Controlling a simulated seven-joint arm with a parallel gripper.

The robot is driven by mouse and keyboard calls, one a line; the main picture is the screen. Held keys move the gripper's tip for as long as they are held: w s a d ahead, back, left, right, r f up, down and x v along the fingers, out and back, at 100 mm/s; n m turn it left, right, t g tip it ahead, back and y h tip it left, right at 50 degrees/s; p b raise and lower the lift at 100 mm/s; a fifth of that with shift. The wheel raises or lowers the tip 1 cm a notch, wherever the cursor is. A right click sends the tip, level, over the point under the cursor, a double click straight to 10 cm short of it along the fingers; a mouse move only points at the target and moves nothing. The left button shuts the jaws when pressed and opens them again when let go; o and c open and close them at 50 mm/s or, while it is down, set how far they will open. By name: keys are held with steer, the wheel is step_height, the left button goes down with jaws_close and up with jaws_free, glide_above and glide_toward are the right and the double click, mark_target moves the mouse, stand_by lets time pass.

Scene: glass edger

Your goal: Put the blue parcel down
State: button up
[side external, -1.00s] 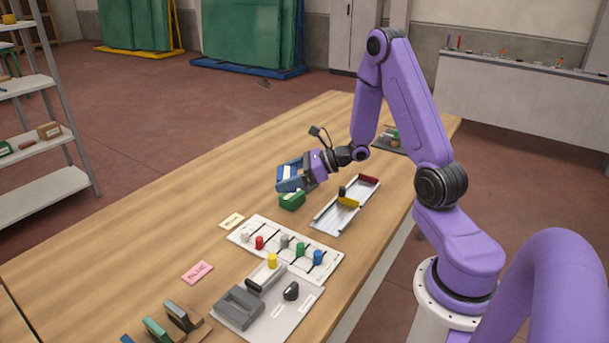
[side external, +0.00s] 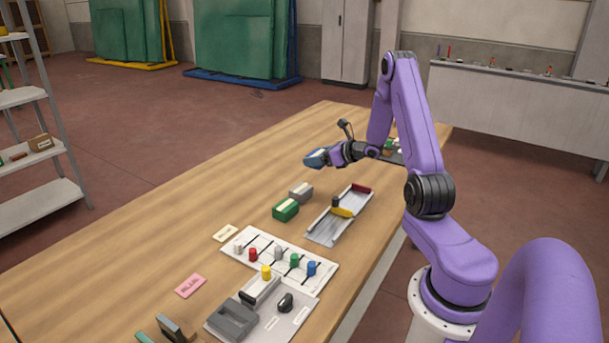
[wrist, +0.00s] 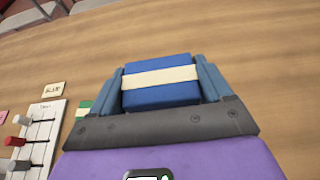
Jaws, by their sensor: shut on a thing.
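The blue parcel (wrist: 160,92), with a cream band across it, is held between the two fingers of my gripper (wrist: 162,84). In the side view my gripper (side external: 326,156) holds the parcel (side external: 316,158) over the far part of the wooden table (side external: 220,180). The fingers are shut on its sides. Bare wood shows beyond the parcel in the wrist view. I cannot tell exactly how high it is above the table.
A green parcel (side external: 286,210) and a grey parcel (side external: 301,193) lie nearer on the table. A tray with yellow and red pieces (side external: 325,228), a board of coloured knobs (side external: 275,262) and a pink card (side external: 190,286) lie nearer still. The table's left side is largely clear.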

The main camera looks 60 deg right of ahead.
steer(key=w+d+f, duration=0.2)
steer(key=w+d, duration=0.1)
steer(key=w, duration=0.1)
glide_above(306, 180)
step_height(306, 180, down, 6)
steer(key=shift+f, duration=1.6)
steer(key=shift+f, duration=0.1)
